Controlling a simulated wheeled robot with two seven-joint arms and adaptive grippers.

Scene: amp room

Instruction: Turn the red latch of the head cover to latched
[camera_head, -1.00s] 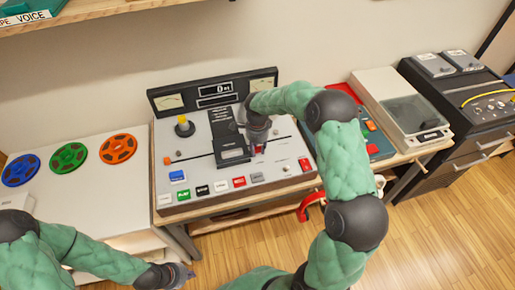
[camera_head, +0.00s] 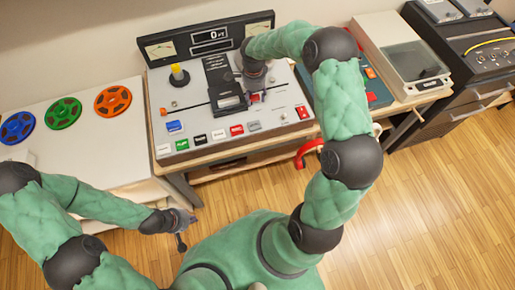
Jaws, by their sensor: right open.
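The head cover (camera_head: 227,103) is the dark block at the middle of the tape machine's grey top (camera_head: 200,130). A small red part (camera_head: 258,97), which looks like the red latch, shows at the cover's right side. My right gripper (camera_head: 256,92) points down at this red part from above and covers much of it. It is open; whether its fingers touch the latch cannot be told. The latch's angle is too small and hidden to read. My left gripper (camera_head: 184,224) hangs low in front of the machine, away from it; its finger opening is unclear.
Blue (camera_head: 17,128), green (camera_head: 63,113) and orange (camera_head: 113,100) reels lie on the white table at left. A yellow-topped knob (camera_head: 179,74) stands on the machine's left. Coloured buttons line its front. A turntable (camera_head: 403,62) stands at right.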

